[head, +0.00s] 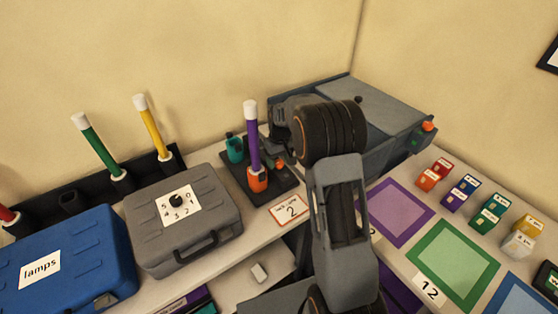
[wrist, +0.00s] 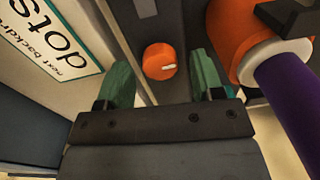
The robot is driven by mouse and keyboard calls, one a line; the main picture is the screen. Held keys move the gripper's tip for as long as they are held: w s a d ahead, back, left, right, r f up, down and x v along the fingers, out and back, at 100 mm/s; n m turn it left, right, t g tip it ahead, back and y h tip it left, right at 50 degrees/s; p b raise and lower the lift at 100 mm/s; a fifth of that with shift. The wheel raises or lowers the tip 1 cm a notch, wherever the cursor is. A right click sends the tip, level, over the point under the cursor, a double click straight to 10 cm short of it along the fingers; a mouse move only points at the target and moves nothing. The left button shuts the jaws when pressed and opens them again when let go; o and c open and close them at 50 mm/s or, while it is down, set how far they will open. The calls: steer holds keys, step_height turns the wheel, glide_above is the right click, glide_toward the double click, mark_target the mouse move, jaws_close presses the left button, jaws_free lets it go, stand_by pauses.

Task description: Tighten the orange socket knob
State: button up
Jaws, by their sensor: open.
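The orange socket (head: 257,181) stands on a dark base (head: 283,187) and holds an upright purple rod (head: 252,135) with a white top. In the wrist view the socket (wrist: 232,35) and purple rod (wrist: 290,105) are at the right, with a white collar between them. The orange knob (wrist: 159,57), with a short white mark, lies between the green fingers of my gripper (wrist: 160,76). The fingers are apart, one on each side of the knob, with gaps showing. In the head view my arm hides most of the gripper.
A teal socket (head: 235,150) stands on the same base. A grey case (head: 215,220) and a blue case (head: 85,255) are to the left. A grey box (head: 390,105) is behind my arm. A sign (wrist: 50,42) reading "dots" is at the wrist view's left.

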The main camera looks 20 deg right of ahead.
steer(key=shift+f, duration=0.35)
steer(key=c, duration=0.9)
steer(key=shift+m, duration=2.9)
steer(key=shift+r, duration=0.1)
steer(key=o, duration=0.9)
